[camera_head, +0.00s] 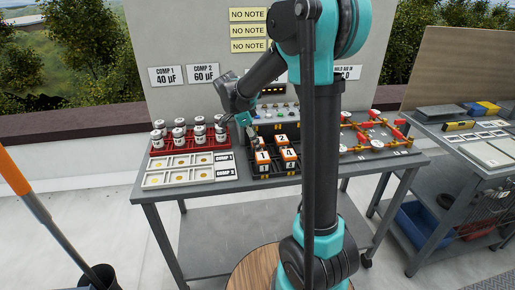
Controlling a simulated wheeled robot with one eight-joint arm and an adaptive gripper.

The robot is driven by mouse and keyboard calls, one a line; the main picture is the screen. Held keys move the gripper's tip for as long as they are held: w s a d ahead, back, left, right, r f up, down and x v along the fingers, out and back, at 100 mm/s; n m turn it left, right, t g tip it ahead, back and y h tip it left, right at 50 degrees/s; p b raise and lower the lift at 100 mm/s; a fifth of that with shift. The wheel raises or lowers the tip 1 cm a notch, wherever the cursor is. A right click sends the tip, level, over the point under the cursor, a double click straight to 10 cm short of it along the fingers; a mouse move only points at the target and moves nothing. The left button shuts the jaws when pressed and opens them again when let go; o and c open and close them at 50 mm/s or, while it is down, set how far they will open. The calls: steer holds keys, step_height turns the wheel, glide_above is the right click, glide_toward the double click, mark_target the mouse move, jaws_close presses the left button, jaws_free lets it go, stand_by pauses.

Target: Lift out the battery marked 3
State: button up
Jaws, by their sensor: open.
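Orange-and-white batteries stand in a black holder (271,173) at the middle of the grey bench. I can read 1 on the front left battery (262,157), 2 on the back right battery (282,140) and 4 on the front right battery (289,155). I cannot read a 3; the back left place is largely covered by my gripper. My gripper (251,134) is open and points down at the back left of the holder. The view is too small to tell whether its fingers are around or touching a battery there.
A red rack (165,160) of white cans and a pale tray (150,181) stand left of the holder. A panel with knobs (283,117) rises behind it. Red-and-yellow fittings (370,128) lie to the right. A second bench (440,140) stands farther right.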

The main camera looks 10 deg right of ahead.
steer(key=shift+d+f, duration=0.25)
steer(key=shift+f, duration=0.4)
steer(key=shift+c, duration=0.4)
steer(key=c, duration=1.1)
steer(key=shift+r, duration=0.1)
steer(key=shift+c, duration=0.2)
